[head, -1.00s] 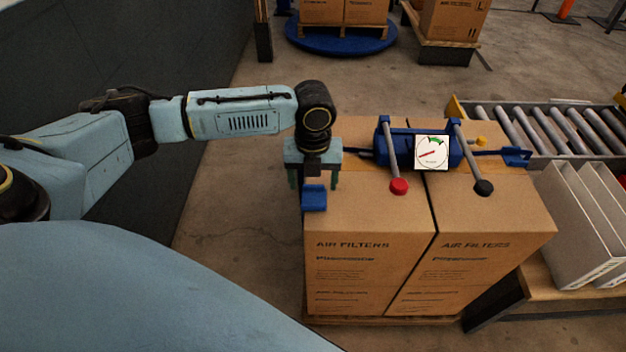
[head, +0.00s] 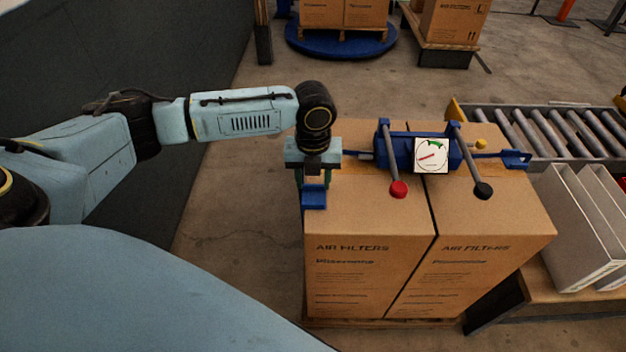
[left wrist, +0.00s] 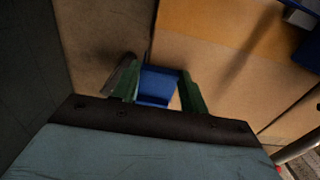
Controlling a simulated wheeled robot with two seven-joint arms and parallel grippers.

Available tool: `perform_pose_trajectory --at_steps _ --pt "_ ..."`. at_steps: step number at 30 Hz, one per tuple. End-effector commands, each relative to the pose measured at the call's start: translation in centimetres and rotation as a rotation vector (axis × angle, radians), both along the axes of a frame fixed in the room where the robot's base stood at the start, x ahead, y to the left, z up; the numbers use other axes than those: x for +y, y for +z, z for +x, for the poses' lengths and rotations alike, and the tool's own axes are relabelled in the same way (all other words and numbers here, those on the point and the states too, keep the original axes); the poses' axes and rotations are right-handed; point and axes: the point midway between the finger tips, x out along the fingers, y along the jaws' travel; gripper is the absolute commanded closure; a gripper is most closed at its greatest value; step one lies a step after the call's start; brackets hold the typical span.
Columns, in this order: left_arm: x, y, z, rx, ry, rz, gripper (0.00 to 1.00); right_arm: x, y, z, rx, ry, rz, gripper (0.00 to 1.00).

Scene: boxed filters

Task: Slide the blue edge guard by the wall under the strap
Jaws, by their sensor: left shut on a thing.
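The blue edge guard (head: 313,198) by the wall sits at the left top edge of the left filter box (head: 370,220). My left gripper (head: 314,181) is shut on it from above. In the left wrist view the blue guard (left wrist: 156,92) lies between the two green fingers. The strap (head: 358,154) shows as a thin dark band on the box top, left of the blue tensioner (head: 394,150). My gripper hides its left end, so I cannot tell how it meets the edge. The guard shows nearer to me than the strap. My right gripper is not in view.
The tensioner has a white dial (head: 431,155), a red-knobbed lever (head: 398,188) and a black-knobbed lever (head: 483,190). Another blue guard (head: 516,159) is at the right edge. A dark wall (head: 150,60) stands left, with open floor (head: 225,210) between. A roller conveyor (head: 560,130) is at right.

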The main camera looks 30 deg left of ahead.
Motion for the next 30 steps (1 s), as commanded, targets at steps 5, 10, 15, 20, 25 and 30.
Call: perform_pose_trajectory --at_steps 5,10,15,20,25,30 --pt "0.5 0.1 0.8 -0.001 0.002 -0.001 0.79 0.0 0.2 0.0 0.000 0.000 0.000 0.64" --pt "0.9 0.1 1.6 -0.001 0.002 0.000 0.79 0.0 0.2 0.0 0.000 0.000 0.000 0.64" --pt "1.3 0.1 2.3 -0.001 0.002 -0.002 0.79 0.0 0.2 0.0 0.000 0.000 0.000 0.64" --pt "1.8 0.0 3.0 -0.001 0.001 -0.001 0.79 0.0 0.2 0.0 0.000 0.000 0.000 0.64" --pt "2.2 0.0 3.7 -0.001 0.001 -0.001 0.79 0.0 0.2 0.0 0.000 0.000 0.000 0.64" --pt "2.5 0.0 4.2 -0.001 0.000 -0.002 0.79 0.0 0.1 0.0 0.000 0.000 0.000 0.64"
